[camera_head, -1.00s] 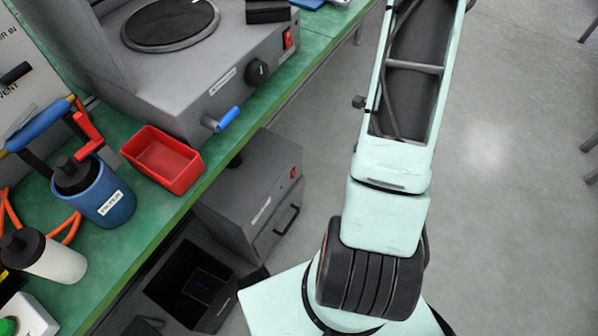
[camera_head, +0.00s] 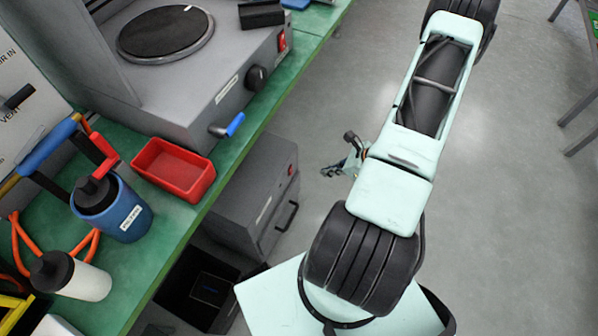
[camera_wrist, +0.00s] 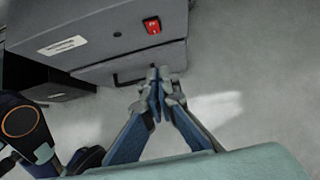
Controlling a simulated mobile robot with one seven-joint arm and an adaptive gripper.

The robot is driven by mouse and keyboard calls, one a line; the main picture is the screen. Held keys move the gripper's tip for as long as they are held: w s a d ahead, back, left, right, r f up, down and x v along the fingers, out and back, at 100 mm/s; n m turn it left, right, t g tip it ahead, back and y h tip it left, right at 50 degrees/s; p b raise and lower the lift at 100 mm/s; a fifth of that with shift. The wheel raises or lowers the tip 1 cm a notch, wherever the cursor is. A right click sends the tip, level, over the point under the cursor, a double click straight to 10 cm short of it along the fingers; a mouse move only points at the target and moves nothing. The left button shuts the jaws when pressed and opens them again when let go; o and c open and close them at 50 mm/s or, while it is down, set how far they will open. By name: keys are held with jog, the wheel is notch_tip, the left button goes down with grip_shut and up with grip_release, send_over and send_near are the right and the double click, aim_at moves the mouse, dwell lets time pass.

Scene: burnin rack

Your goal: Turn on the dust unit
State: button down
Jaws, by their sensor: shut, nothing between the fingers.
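A grey floor box (camera_head: 240,205) stands under the bench, with a red switch (camera_head: 291,170), a pale label and a dark handle. It is likely the dust unit, though its label is too small to read. In the wrist view the box (camera_wrist: 100,35) fills the top left, and its red rocker switch (camera_wrist: 152,25) shows on the front. My gripper (camera_wrist: 160,75) is shut and empty, its tips below the switch in the picture and over the handle area. Whether the tips touch the box cannot be told. In the head view my gripper (camera_head: 328,172) is right of the box, partly hidden by my arm.
A grey bench machine (camera_head: 190,90) with its own red switch (camera_head: 282,41), knob and blue lever stands on the green bench (camera_head: 150,265). A red bin (camera_head: 175,170), blue holder (camera_head: 120,215) and white bottle (camera_head: 75,277) are near its edge.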

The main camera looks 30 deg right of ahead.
aim_at(291, 171)
jog(key=shift+f, duration=0.1)
jog(key=w+r+b+x, duration=0.1)
jog(key=x, duration=0.5)
jog(key=a+b+x, duration=0.1)
jog(key=b+x, duration=0.1)
jog(key=x, duration=0.4)
jog(key=shift+w+a, duration=0.35)
jog(key=shift+w, duration=0.25)
jog(key=shift+r, duration=0.15)
jog(key=shift+w+a+b, duration=0.2)
jog(key=shift+b, duration=0.15)
